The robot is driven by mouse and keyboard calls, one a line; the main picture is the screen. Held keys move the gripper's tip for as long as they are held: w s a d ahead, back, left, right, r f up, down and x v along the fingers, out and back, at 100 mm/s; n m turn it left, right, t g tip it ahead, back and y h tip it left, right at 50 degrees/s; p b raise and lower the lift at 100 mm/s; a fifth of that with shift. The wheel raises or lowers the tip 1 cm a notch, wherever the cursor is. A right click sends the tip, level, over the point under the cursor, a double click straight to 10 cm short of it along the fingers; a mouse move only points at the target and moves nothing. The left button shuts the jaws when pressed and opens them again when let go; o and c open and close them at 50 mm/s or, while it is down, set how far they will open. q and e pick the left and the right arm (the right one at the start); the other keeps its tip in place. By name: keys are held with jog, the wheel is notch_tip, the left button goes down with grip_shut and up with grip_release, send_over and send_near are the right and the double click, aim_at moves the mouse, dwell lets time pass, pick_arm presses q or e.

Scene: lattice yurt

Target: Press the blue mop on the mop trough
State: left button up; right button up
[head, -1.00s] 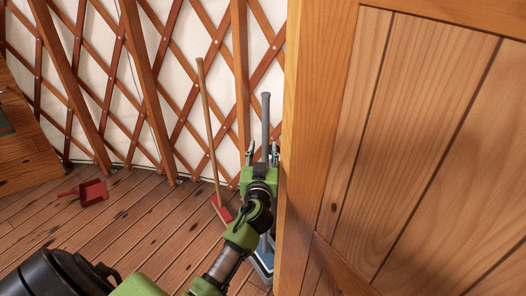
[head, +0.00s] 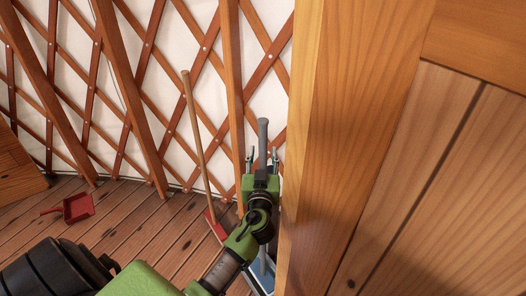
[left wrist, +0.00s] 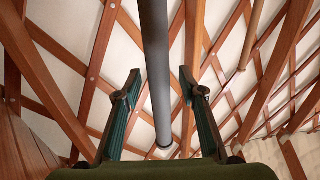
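The mop has a grey upright handle (head: 263,132) in front of the lattice wall. Its blue lower part (head: 261,266) shows low down, partly hidden behind my left arm, at a pale-edged trough (head: 262,284) on the floor. My left gripper (head: 261,154) is open at the handle, one finger to each side of it in the picture. In the left wrist view the grey handle (left wrist: 155,65) runs down between the two spread fingers (left wrist: 161,78), with gaps on both sides. I cannot tell how deep it sits between them. My right gripper is not in view.
A large wooden panel (head: 390,130) fills the right side, close beside my left gripper. A red-headed broom with a wooden stick (head: 201,140) leans at the lattice wall. A red dustpan (head: 77,208) lies on the plank floor at left. Floor between them is clear.

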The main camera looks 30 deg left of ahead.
pick_arm(q)
jog(key=shift+w, duration=0.1)
jog(key=shift+r, duration=0.1)
grip_shut()
jog(key=shift+r, duration=0.15)
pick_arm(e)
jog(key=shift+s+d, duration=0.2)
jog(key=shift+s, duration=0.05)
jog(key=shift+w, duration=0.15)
pick_arm(q)
jog(key=shift+f, duration=0.2)
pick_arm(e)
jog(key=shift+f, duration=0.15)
pick_arm(q)
jog(key=shift+f, duration=0.1)
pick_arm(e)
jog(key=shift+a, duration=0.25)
